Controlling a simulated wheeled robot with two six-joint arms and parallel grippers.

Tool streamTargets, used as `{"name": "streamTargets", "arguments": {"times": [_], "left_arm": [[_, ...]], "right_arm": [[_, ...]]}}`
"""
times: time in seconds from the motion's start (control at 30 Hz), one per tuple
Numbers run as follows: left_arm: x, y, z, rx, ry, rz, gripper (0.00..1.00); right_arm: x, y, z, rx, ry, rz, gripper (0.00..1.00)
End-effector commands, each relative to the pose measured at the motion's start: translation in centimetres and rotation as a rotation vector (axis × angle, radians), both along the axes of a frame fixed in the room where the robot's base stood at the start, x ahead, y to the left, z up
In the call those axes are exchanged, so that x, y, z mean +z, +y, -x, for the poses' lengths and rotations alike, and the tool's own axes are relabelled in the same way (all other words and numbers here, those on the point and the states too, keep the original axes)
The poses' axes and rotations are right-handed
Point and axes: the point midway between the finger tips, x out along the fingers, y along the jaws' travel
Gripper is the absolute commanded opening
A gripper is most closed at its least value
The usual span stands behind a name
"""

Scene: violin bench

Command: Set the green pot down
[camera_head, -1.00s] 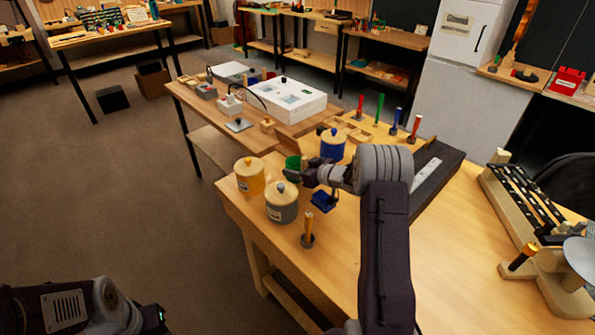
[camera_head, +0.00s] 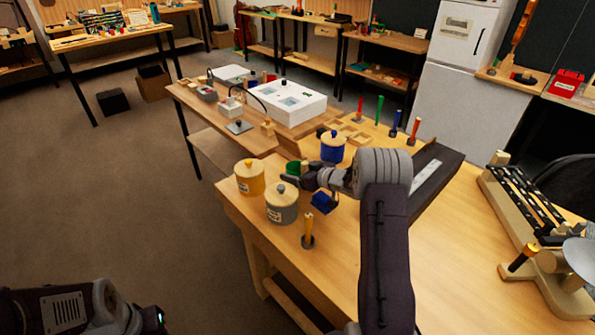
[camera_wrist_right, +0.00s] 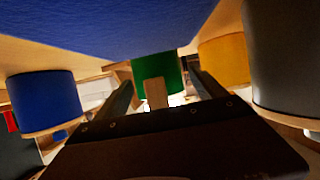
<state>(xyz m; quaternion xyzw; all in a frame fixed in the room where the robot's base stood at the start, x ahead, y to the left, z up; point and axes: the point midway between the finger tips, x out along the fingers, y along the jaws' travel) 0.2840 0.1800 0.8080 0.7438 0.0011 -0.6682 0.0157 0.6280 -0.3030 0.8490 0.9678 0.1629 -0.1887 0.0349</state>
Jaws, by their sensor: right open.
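The green pot (camera_head: 291,168) is at the far left side of the wooden workbench, mostly hidden behind my right gripper (camera_head: 290,178) in the head view. In the right wrist view, which is upside down, the green pot (camera_wrist_right: 157,70) shows between and beyond the two fingers (camera_wrist_right: 165,92), with a small wooden piece in front of it. The right gripper is open. I cannot tell whether a finger touches the pot. My left arm shows at the bottom left, over the floor; its fingers are not clear.
A yellow pot (camera_head: 249,180) and a grey pot (camera_head: 282,205) stand close in front of the gripper, a blue pot (camera_head: 333,147) behind it. A blue part (camera_head: 323,202) is below my right wrist. An upright tool (camera_head: 308,232) stands nearer. The bench's front middle is clear.

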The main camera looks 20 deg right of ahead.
Motion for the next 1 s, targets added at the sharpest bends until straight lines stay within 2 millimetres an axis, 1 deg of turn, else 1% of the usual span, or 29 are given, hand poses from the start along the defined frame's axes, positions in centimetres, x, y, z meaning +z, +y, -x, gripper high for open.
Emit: {"name": "streamTargets", "arguments": {"times": [0.03, 0.07, 0.17, 0.23, 0.27, 0.37, 0.6, 0.67, 0.7, 0.83, 1.0], "left_arm": [[-0.1, 0.0, 0.0, 0.000, 0.000, 0.000, 0.36], [-0.1, 0.0, 0.0, 0.000, 0.000, 0.000, 0.36], [0.1, 0.0, 0.0, 0.000, 0.000, 0.000, 0.36], [0.5, 0.0, 0.0, 0.000, 0.000, 0.000, 0.36], [0.5, 0.0, 0.0, 0.000, 0.000, 0.000, 0.36], [0.9, 0.0, 0.0, 0.000, 0.000, 0.000, 0.36], [2.0, 0.0, 0.0, 0.000, 0.000, 0.000, 0.36], [-0.2, 0.0, 0.0, 0.000, -0.001, 0.000, 0.36], [-0.9, 0.0, 0.0, 0.000, 0.000, 0.000, 0.36], [-1.8, 0.0, 0.0, 0.000, 0.001, 0.000, 0.36], [-1.8, 0.0, 0.0, 0.000, 0.000, 0.000, 0.36]], "right_arm": [[-0.9, 0.1, 0.3, 0.000, 0.017, -0.004, 0.80], [-0.9, 0.1, 0.3, 0.000, 0.017, -0.004, 0.80], [-0.2, 0.2, 0.3, 0.001, 0.016, -0.003, 0.80], [0.8, 0.1, 0.3, 0.000, 0.014, -0.003, 0.80], [0.8, -0.2, 0.9, -0.002, 0.016, -0.004, 0.80], [2.0, -1.0, 2.9, -0.004, 0.013, -0.004, 0.80], [4.8, -3.0, 8.6, -0.005, 0.007, -0.003, 0.80], [4.0, -3.2, 9.2, -0.002, 0.002, 0.000, 0.80], [4.2, -3.3, 9.5, -0.001, 0.001, 0.001, 0.80], [4.9, -3.5, 10.4, 0.000, 0.003, 0.001, 0.80], [5.4, -3.6, 10.6, 0.000, 0.005, 0.000, 0.80]]}}
